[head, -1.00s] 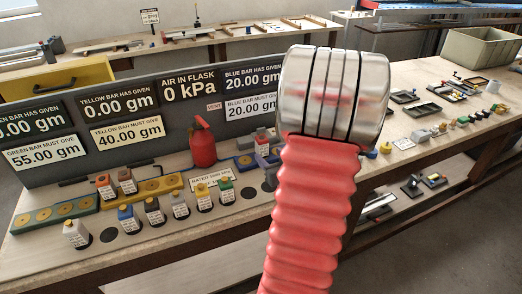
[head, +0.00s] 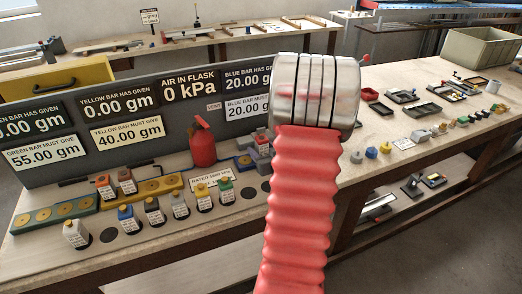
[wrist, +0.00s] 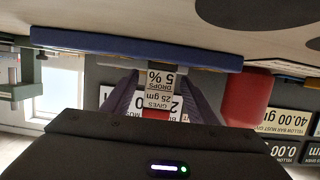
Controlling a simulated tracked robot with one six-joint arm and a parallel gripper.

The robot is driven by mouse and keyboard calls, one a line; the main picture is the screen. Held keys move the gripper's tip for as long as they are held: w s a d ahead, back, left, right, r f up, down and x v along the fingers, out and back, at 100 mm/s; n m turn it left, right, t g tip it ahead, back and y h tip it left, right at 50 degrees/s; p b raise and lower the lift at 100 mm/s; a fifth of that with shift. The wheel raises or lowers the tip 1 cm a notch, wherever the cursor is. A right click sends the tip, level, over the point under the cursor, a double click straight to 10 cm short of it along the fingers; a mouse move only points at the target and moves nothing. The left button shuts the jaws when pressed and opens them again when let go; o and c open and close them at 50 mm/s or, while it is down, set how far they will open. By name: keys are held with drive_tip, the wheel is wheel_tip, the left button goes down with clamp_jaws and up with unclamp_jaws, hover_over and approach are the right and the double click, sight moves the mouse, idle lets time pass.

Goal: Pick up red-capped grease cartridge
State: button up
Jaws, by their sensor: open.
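A cartridge (wrist: 160,88) with a white label reading 25 gm and 5 % shows upside down in the wrist view, with red just below the label. It stands between the two purple fingers of my open gripper (wrist: 154,96). I cannot tell whether either finger touches it. In the head view a cartridge (head: 264,142) stands beside the blue bar, right of the red flask, partly hidden by my arm. My gripper is mostly hidden there behind my ribbed red arm.
A red flask (head: 202,146) stands close to the left. The blue bar (wrist: 135,46) lies near the fingers. Several other cartridges (head: 152,211) stand in front of yellow (head: 158,187) and green bars (head: 58,214). A dark sign panel (head: 100,110) rises behind. Small trays occupy the right bench.

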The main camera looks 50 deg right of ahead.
drive_tip(key=shift+w+d+f, duration=0.15)
drive_tip(key=shift+w+d, duration=0.15)
drive_tip(key=shift+w, duration=0.15)
clamp_jaws()
idle(0.7)
drive_tip(key=shift+r, duration=5.05)
